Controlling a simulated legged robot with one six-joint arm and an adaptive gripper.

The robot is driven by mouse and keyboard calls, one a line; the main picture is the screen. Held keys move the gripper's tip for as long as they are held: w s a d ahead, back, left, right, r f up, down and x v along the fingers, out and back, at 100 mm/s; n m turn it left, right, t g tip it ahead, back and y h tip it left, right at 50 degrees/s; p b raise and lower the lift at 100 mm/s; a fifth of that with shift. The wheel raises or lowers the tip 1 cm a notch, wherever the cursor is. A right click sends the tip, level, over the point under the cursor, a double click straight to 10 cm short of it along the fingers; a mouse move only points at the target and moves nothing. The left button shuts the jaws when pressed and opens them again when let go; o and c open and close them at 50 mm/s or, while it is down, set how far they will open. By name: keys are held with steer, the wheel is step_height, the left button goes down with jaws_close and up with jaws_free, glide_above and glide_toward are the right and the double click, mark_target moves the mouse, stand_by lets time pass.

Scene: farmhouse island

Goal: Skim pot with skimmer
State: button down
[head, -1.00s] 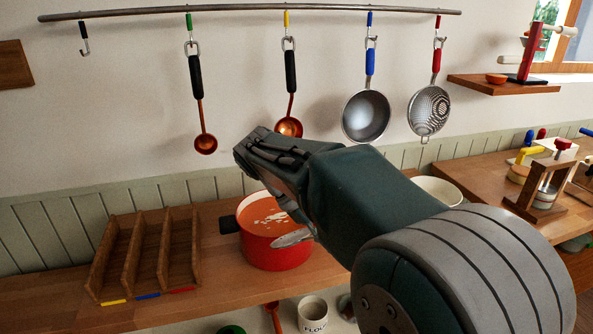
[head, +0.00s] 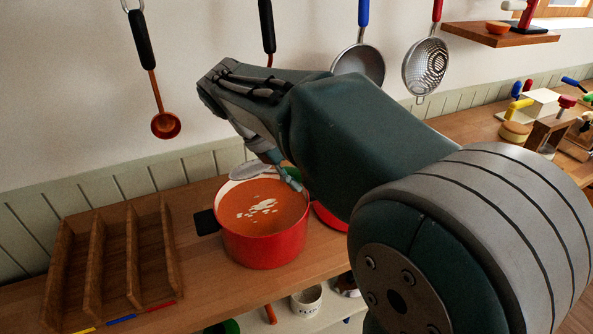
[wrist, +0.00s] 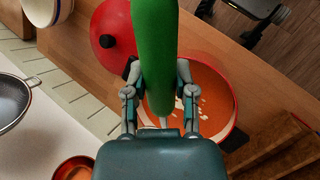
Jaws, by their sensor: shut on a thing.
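The red pot (head: 262,248) stands on the wooden counter, full of orange liquid with white foam patches (head: 262,208) near its middle. It also shows in the wrist view (wrist: 236,108), partly behind my gripper. My gripper (wrist: 155,75) is shut on the green handle of the skimmer (wrist: 153,35). In the head view my gripper (head: 280,172) is over the pot's back right side. The skimmer's flat grey head (head: 250,170) shows at the pot's far rim; I cannot tell whether it touches it. The wrist view hides the head behind my gripper.
The red lid (head: 328,218) lies right of the pot. A wooden divided rack (head: 118,255) stands to the left. A copper ladle (head: 165,125) and strainers (head: 425,68) hang behind. Bare counter lies between rack and pot.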

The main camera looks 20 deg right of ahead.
steer(key=shift+r, duration=0.1)
steer(key=shift+w+d+f, duration=0.55)
steer(key=shift+d+f, duration=0.6)
steer(key=shift+f, duration=4.1)
steer(key=shift+s+a, duration=0.35)
steer(key=shift+a, duration=0.45)
steer(key=shift+s+a, duration=0.3)
steer(key=shift+a, duration=0.45)
steer(key=shift+s+a, duration=0.35)
steer(key=shift+a, duration=0.45)
steer(key=shift+d, duration=0.1)
